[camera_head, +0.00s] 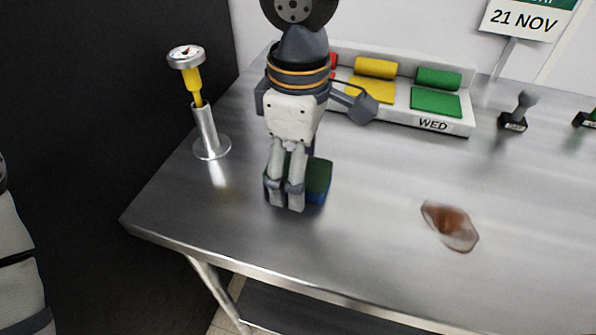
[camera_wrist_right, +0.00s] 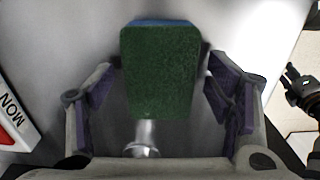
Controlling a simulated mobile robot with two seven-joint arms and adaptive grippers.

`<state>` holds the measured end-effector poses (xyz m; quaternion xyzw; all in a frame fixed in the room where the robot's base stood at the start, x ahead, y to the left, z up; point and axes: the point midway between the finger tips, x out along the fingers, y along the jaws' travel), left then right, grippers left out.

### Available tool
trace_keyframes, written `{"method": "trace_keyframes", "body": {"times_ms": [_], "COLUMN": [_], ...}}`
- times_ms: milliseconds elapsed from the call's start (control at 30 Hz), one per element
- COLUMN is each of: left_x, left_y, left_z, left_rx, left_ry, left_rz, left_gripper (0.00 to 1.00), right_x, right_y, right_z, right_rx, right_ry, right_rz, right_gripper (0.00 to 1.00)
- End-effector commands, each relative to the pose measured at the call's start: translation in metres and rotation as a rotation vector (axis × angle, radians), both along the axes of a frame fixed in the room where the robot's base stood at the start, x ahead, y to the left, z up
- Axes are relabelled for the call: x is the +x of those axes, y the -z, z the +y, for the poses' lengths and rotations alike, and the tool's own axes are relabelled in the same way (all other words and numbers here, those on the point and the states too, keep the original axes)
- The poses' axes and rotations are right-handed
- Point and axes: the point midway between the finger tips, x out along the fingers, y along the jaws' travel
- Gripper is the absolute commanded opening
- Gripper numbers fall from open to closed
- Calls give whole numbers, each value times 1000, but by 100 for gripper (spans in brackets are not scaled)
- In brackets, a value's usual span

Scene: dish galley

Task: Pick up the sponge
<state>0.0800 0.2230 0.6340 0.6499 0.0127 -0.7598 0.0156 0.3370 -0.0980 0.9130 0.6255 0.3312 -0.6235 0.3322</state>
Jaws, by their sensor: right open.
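The sponge (camera_head: 319,179) lies on the steel table, with a dark green top and a blue lower part. It also shows in the right wrist view (camera_wrist_right: 160,72), between my two fingers. My right gripper (camera_head: 286,204) comes down from above and is over the sponge's left part, hiding some of it. In the wrist view the right gripper (camera_wrist_right: 158,80) is open, with one finger on each side of the sponge and a gap at each side. A dark part at the right edge of the wrist view looks like my left gripper (camera_wrist_right: 300,88); its jaws are unclear.
A gauge on a metal stand (camera_head: 205,125) stands left of the sponge. A white rack (camera_head: 460,126) with colored rolls and pads is at the back. A brown sauce spill (camera_head: 451,226) lies to the right. Stamps (camera_head: 515,118) stand at the back right. The front table edge is clear.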

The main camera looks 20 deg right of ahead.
Motion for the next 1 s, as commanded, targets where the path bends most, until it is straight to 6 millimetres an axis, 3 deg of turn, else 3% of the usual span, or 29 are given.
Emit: {"method": "trace_keyframes", "body": {"times_ms": [33, 200, 633, 800, 1000], "left_x": [0, 0, 1, 6, 9], "left_y": [0, 0, -1, -5, -8], "left_z": [0, 0, 0, 0, 0], "left_rx": [0, 0, 0, 0, 0], "left_ry": [0, 0, 0, 0, 0], "left_rz": [-1, -1, -5, -22, -33], "left_gripper": [46, 46, 46, 46, 46], "right_x": [0, 0, 1, 0, -13], "right_y": [-1, -1, -7, -38, -84], "right_z": [0, 0, 0, 3, 41], "right_rx": [-1, 0, -1, 1, -1], "right_ry": [0, 0, 1, 0, -2], "right_rz": [-1, 0, -2, -6, -7], "right_gripper": [67, 40, 40, 40, 40]}}
